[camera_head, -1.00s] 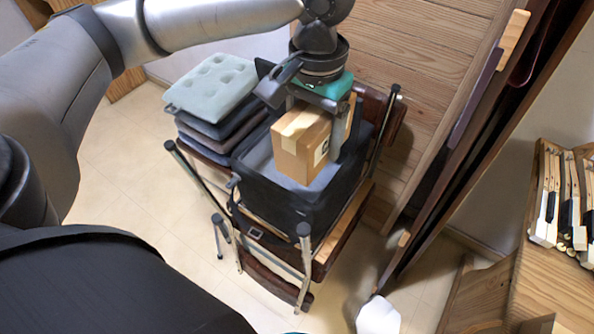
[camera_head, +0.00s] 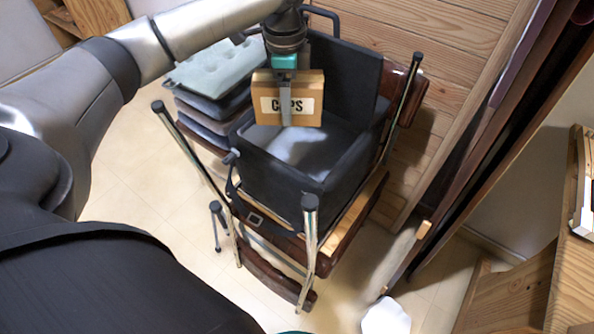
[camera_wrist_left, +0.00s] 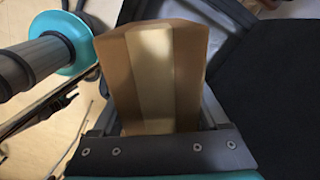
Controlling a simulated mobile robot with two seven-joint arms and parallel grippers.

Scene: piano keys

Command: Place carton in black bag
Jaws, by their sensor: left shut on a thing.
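A brown carton (camera_head: 313,98) with a printed label reading partly "C PS" is held in my left gripper (camera_head: 285,115). One finger crosses the front of its label. The carton also fills the middle of the left wrist view (camera_wrist_left: 152,75), with a pale tape strip along it. The open black bag (camera_head: 275,185) stands on a wooden folding chair, its back flap upright. In the head view the carton appears above the back left part of the bag's opening; its exact height is hard to tell.
The folding chair (camera_head: 310,225) has metal legs that rise on both sides of the bag. A stack of cushions (camera_head: 215,70) sits to the left. A wooden wall (camera_head: 450,60) is behind, and a white object (camera_head: 385,317) lies on the floor.

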